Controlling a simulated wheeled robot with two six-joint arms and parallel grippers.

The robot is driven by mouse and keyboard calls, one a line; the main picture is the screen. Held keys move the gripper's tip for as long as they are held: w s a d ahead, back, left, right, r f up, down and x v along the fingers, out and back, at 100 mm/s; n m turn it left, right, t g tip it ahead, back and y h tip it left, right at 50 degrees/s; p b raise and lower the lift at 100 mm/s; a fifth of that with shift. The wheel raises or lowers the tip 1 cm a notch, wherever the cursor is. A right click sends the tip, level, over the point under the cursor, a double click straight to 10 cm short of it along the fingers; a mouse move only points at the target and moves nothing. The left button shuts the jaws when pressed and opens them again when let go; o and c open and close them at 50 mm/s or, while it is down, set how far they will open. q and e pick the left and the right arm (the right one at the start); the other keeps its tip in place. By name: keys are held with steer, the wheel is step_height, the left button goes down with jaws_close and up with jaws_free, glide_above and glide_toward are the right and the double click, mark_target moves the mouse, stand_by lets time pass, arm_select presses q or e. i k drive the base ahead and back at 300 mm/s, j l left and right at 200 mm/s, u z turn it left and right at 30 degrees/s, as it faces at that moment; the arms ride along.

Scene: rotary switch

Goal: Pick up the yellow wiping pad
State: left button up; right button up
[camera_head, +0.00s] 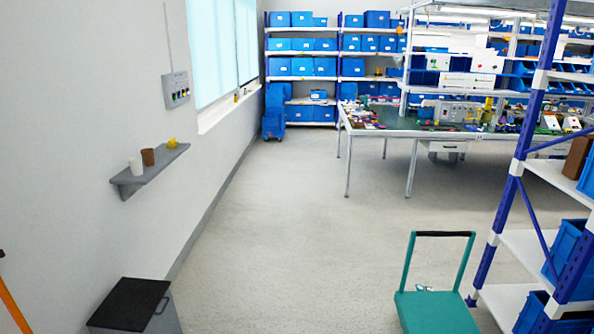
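A small yellow object (172,143) sits at the far end of a grey wall shelf (133,184) on the left wall. It is too small to tell whether it is the wiping pad. A brown cup-like object (148,157) and a white one (135,167) stand beside it on the shelf. Neither of my grippers shows in the head view.
A dark-topped grey box (134,305) stands below the shelf. A switch panel (177,90) is on the wall. A green trolley (437,312) and a blue-and-white rack (512,250) stand at right. A workbench (400,128) is farther back. The middle floor is clear.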

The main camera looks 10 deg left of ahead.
mark_target(172, 143)
steer(key=i+u, duration=0.15)
steer(key=i, duration=0.7)
steer(key=i+l+u, duration=0.1)
steer(key=i, duration=0.7)
steer(key=i+u, duration=0.15)
steer(key=i, duration=0.4)
steer(key=i+u, duration=0.1)
steer(key=i, duration=0.5)
steer(key=i+l+u, duration=0.15)
steer(key=i, duration=0.4)
